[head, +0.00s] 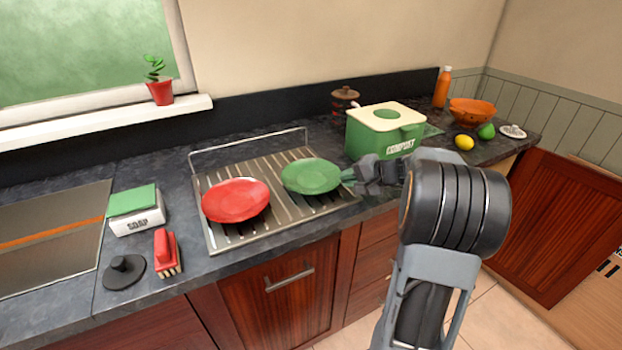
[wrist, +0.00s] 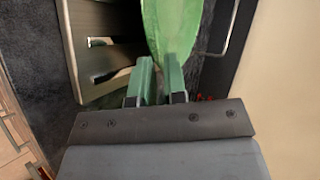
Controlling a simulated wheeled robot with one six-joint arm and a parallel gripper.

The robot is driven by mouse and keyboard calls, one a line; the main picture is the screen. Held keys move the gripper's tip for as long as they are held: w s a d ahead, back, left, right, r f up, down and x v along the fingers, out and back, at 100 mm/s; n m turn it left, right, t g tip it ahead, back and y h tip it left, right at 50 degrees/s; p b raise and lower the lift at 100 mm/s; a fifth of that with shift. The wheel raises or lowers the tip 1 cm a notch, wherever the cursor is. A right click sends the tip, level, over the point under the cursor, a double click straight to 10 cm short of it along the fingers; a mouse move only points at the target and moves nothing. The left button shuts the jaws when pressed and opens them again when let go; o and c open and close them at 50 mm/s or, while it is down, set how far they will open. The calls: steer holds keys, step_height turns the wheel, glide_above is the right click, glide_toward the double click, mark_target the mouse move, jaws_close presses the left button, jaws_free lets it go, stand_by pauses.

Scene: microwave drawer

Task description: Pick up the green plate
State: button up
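The green plate (head: 311,176) is at the right part of the metal drying rack (head: 225,232), beside the red plate (head: 237,200). In the head view my gripper (head: 349,177) is at the green plate's right rim. In the wrist view the green plate (wrist: 172,25) reaches down to the two green fingertips of my gripper (wrist: 158,68). The fingers are close together, with the plate's rim between them. I cannot tell whether the plate still touches the rack.
A green compost bin (head: 372,135) stands close behind my gripper. A soap box (head: 137,212), red brush (head: 166,252) and dark sink stopper (head: 124,271) are at the left. A lemon (head: 464,142) and orange colander (head: 472,111) are at the right.

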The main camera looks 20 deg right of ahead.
mark_target(327, 180)
steer(key=shift+x, duration=1.9)
jaws_close()
steer(key=shift+r, duration=0.15)
